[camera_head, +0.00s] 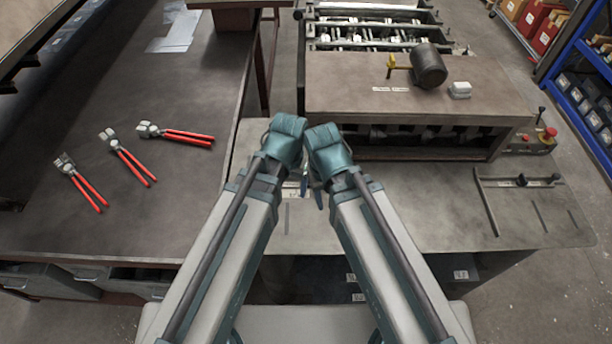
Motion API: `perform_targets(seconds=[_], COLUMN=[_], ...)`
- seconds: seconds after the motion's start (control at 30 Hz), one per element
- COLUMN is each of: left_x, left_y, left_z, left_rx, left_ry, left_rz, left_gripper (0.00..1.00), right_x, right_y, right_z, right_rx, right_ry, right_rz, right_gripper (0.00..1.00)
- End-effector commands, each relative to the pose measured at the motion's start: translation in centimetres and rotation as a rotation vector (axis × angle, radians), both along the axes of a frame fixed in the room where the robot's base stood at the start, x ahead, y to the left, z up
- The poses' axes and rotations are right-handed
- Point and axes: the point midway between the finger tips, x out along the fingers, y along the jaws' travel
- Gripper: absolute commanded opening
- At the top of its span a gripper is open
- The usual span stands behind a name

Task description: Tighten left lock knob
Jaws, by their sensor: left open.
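My two arms reach forward and their wrists meet near the middle of the view, at the front of the machine. My left gripper (311,189) points down beside the wrists, mostly hidden by them; its narrow fingertips show and are apart. My right gripper is largely hidden behind its own wrist, so its jaws cannot be made out. I cannot make out a left lock knob; the table around the left gripper is covered by my arms.
Red-handled pliers (128,157) lie on the left bench (120,215). The machine table's right side is mostly clear.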

Motion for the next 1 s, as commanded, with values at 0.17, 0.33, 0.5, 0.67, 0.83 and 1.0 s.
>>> perform_targets(seconds=[0.17,0.33,0.5,0.67,0.83,1.0], left_x=[3.2,6.5,9.2,9.7,9.6,9.6], left_y=[-1.4,-2.9,-4.2,-4.4,-4.4,-4.4], left_z=[1.5,3.0,4.1,4.1,3.7,2.7], left_rx=[-0.017,-0.036,-0.053,-0.058,-0.058,-0.058], left_ry=[0.000,0.003,0.006,0.007,0.008,0.008], left_rz=[0.061,0.139,0.209,0.232,0.231,0.230], left_gripper=[0.85,0.85,0.85,0.85,0.85,0.85], right_x=[0.0,0.0,-0.1,-0.1,-0.1,-0.1], right_y=[0.1,0.1,0.2,0.3,0.3,0.2], right_z=[1.5,2.9,4.0,4.1,3.7,2.6], right_rx=[0.005,0.010,0.014,0.016,0.016,0.015], right_ry=[0.002,0.004,0.006,0.007,0.007,0.007], right_rz=[0.003,0.006,0.010,0.011,0.012,0.014], right_gripper=[0.50,0.50,0.50,0.50,0.50,0.50])
